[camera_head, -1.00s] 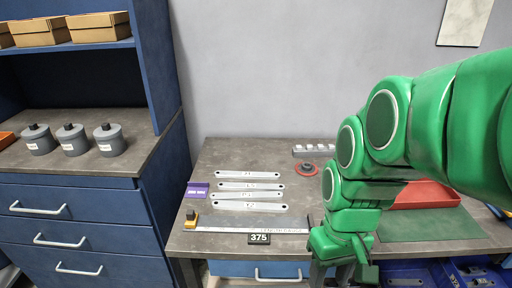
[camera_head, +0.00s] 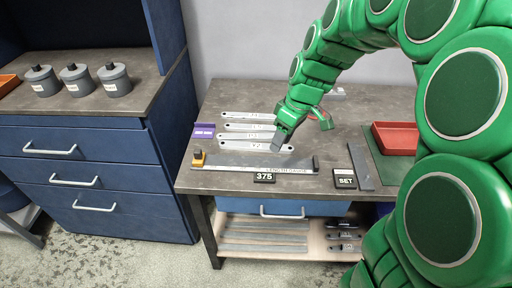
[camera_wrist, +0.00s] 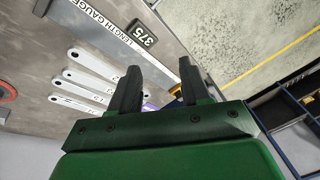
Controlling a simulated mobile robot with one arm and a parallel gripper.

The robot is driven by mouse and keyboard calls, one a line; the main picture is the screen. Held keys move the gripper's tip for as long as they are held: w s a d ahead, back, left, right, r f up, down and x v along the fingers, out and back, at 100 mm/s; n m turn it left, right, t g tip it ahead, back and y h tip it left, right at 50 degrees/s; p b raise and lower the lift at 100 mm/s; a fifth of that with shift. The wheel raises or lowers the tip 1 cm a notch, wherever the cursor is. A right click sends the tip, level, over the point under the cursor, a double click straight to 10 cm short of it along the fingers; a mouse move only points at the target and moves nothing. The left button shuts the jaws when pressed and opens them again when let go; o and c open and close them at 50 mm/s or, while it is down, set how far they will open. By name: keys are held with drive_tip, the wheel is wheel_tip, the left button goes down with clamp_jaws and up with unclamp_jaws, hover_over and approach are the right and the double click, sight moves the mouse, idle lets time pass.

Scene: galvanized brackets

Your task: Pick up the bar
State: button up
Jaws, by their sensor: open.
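Several pale silver bars with labels lie side by side on the grey workbench; the nearest is a labelled bar (camera_head: 245,145). They also show in the wrist view, left of the fingers, the top one being a silver bar (camera_wrist: 92,62). A plain grey bar (camera_head: 359,165) lies by the SET label at the bench's right. My gripper (camera_head: 283,139) is above the right ends of the labelled bars, partly covering them. In the wrist view my gripper (camera_wrist: 161,67) has its fingers apart with nothing between them. I cannot tell its exact height.
A length gauge (camera_head: 235,166) with a 375 sign (camera_head: 265,178) runs along the bench front. A purple block (camera_head: 203,130) is left of the bars. A red tray (camera_head: 396,138) stands on a green mat at the right. More bars lie on the lower shelf (camera_head: 285,248).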

drive_tip(key=w+a+f+n, duration=0.3)
drive_tip(key=w+f, duration=0.2)
drive_tip(key=w, duration=0.5)
drive_tip(key=n+y, duration=0.1)
drive_tip(key=n, duration=0.2)
approach(257, 146)
drive_tip(key=shift+s+a+f+t, duration=0.1)
drive_tip(key=shift+s+a+t, duration=0.05)
drive_tip(key=shift+s+t, duration=0.25)
drive_tip(key=shift+w+x, duration=0.1)
drive_tip(key=shift+x, duration=1.85)
drive_tip(key=shift+w+x, duration=0.15)
drive_tip(key=shift+x, duration=1.85)
clamp_jaws()
